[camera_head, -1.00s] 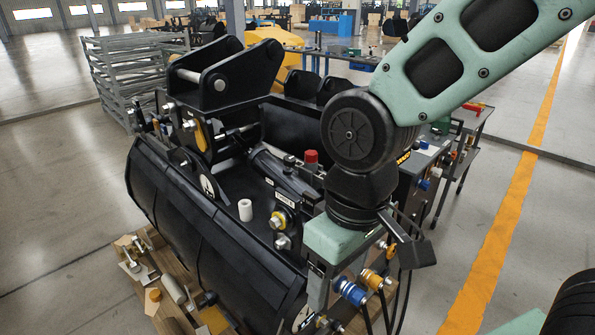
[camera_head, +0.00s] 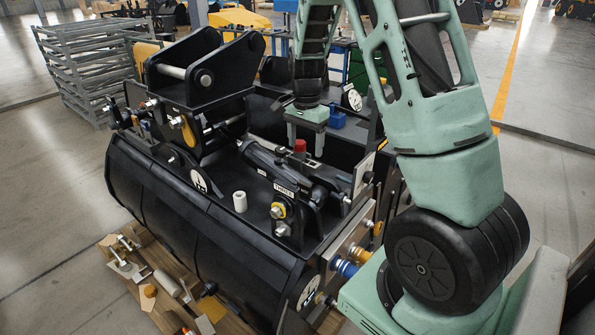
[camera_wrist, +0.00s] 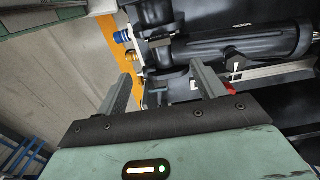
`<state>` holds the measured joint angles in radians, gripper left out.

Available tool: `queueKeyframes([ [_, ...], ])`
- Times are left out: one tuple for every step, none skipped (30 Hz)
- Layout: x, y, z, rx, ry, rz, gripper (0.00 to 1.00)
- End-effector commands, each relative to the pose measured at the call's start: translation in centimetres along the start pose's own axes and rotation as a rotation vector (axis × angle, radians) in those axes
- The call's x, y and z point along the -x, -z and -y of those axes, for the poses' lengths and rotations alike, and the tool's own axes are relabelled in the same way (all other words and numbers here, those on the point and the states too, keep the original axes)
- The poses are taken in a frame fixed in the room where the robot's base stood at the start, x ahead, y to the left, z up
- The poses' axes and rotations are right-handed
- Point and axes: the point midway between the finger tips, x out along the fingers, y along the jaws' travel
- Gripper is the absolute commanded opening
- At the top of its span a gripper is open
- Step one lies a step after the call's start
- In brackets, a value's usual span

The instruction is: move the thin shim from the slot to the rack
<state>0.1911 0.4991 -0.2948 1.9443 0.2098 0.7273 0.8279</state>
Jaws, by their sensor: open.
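My gripper (camera_head: 305,144) hangs above the black attachment (camera_head: 190,225), near a red-capped part (camera_head: 300,147). In the wrist view my gripper (camera_wrist: 166,82) has its two grey fingers spread wide, with nothing held between them. Dark machine parts, including a black cylinder (camera_wrist: 240,44), lie beyond the fingers. I cannot pick out the thin shim or its slot for certain in either view. I cannot tell which thing is the rack the task names.
A white cylinder (camera_head: 240,201) stands on the attachment's top. Blue and yellow couplers (camera_head: 345,268) stick out at its right end. A pallet (camera_head: 160,290) with loose parts lies below. Stacked grey metal frames (camera_head: 85,65) stand at the back left, with open floor around them.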

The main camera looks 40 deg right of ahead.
Motion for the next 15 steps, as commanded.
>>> queueKeyframes([
  [-0.8, 0.0, -0.1, 0.0, -0.005, 0.002, 0.69],
  [-1.4, -0.1, -0.1, 0.001, -0.005, 0.002, 0.69],
  [-2.2, -0.1, -0.1, 0.001, -0.006, 0.003, 0.69],
  [-2.8, -0.1, -0.1, 0.002, -0.005, 0.002, 0.69],
  [-3.4, -0.1, -0.2, 0.002, -0.006, 0.004, 0.69],
  [-4.1, -0.1, -0.1, 0.002, -0.005, 0.003, 0.69],
  [-4.7, -0.1, -0.1, 0.002, -0.006, 0.003, 0.69],
  [-5.2, -0.1, -0.1, 0.002, -0.005, 0.002, 0.69],
  [-6.0, -0.1, -0.1, 0.003, -0.006, 0.003, 0.69],
  [-6.5, -0.1, -0.1, 0.003, -0.005, 0.003, 0.69],
  [-7.1, -0.1, -0.1, 0.003, -0.005, 0.003, 0.69],
  [-7.9, -0.1, -0.1, 0.003, -0.005, 0.003, 0.69],
  [-8.5, -0.1, -0.1, 0.003, -0.005, 0.003, 0.69],
  [-9.0, -0.2, -0.1, 0.004, -0.005, 0.003, 0.69],
  [-9.8, -0.1, -0.1, 0.004, -0.005, 0.002, 0.69],
])
